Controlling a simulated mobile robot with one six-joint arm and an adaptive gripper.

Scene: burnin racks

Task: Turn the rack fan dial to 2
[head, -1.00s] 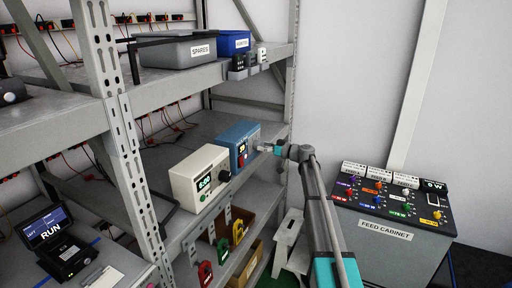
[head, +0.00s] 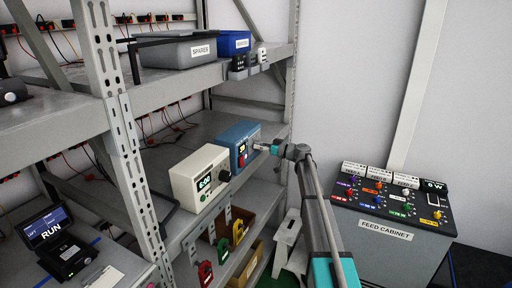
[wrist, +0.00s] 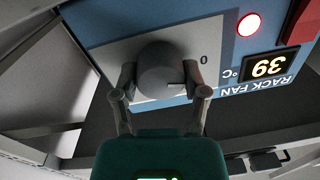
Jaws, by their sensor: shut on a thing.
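The blue rack fan box (head: 236,138) stands on the middle shelf, and its face fills the top of the wrist view (wrist: 220,70). The picture there is upside down, with a "RACK FAN" label, a display reading 39 °C (wrist: 270,65) and a lit red lamp (wrist: 249,24). The round dark grey dial (wrist: 158,68) sits on a grey plate with a "0" beside it; other numbers are hidden. My gripper (wrist: 160,88) is shut on the dial, one finger on each side. In the head view my gripper (head: 262,147) reaches the box's right part.
A rack upright (head: 120,130) is in front. The feed cabinet (head: 385,229) is at right, a white step stool (head: 287,232) below. A grey SPARES bin (head: 175,53) sits on the shelf above.

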